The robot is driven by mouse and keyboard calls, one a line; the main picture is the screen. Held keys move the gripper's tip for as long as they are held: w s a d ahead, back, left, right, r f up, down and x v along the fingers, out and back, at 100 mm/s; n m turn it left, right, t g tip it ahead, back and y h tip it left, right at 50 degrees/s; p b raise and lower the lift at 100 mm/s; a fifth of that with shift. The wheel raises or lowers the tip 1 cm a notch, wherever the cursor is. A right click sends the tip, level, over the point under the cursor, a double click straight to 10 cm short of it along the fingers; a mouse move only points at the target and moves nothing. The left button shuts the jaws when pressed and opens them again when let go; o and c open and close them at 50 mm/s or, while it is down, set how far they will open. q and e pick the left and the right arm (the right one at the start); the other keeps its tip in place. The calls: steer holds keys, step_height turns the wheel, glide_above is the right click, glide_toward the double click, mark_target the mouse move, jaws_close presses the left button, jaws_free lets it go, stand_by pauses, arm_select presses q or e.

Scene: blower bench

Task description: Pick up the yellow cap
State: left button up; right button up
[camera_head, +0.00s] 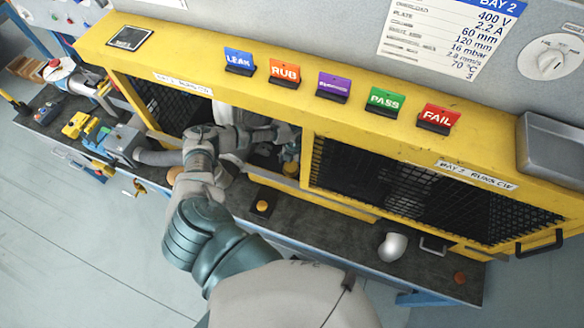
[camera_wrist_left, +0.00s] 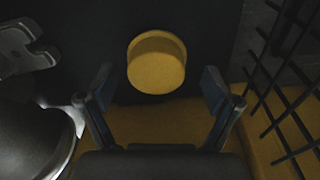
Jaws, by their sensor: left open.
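The yellow cap (camera_wrist_left: 156,68) is a short round piece on a dark surface in the left wrist view. My left gripper (camera_wrist_left: 157,88) is open, with one finger on each side of the cap's lower part in the picture and visible gaps between. I cannot tell how far the fingertips are from it in depth. In the head view my left gripper (camera_head: 287,152) reaches through the opening of the yellow enclosure (camera_head: 390,138). My right gripper is in neither view.
Black mesh (camera_head: 410,190) covers the enclosure's right part; mesh (camera_wrist_left: 290,90) also stands right of the fingers in the wrist view. An orange button (camera_head: 262,206) on a dark plate and a pale elbow pipe (camera_head: 392,246) are on the bench front. A yellow ledge (camera_wrist_left: 160,122) lies below the cap.

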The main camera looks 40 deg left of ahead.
arm_select(q)
steer(key=shift+a+f, duration=0.1)
steer(key=shift+a, duration=0.3)
steer(key=c, duration=1)
steer(key=shift+d, duration=0.2)
